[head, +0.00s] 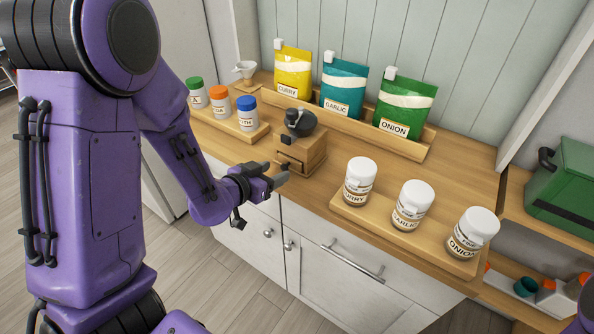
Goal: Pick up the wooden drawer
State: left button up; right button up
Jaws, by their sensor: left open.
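A small wooden grinder (314,150) with a dark round top stands on the counter, left of the middle. The wooden drawer (291,166) is low at its front, facing my left gripper. I cannot tell for sure how far the drawer sticks out. My left gripper (279,178) is open and empty, at the counter's front edge just in front and to the left of the drawer. Its fingers point toward the drawer and seem apart from it. My right gripper is not in view.
Capped bottles (218,101) stand on a wooden tray left of the grinder. Spice pouches (342,88) stand in a rack behind. White-lidded jars (412,206) stand on a tray at the right. A green box (566,190) sits at far right. The counter between grinder and rack is clear.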

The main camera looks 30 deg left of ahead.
aim_at(282, 168)
pick_arm(q)
jog(key=shift+w+f+b, duration=0.15)
jog(key=shift+b, duration=0.2)
jog(key=x, duration=0.2)
jog(key=p+x, duration=0.1)
jog(key=x, duration=0.2)
jog(key=shift+w+a+f, duration=0.15)
jog(key=shift+a, duration=0.05)
jog(key=shift+c, duration=0.9)
grip_shut()
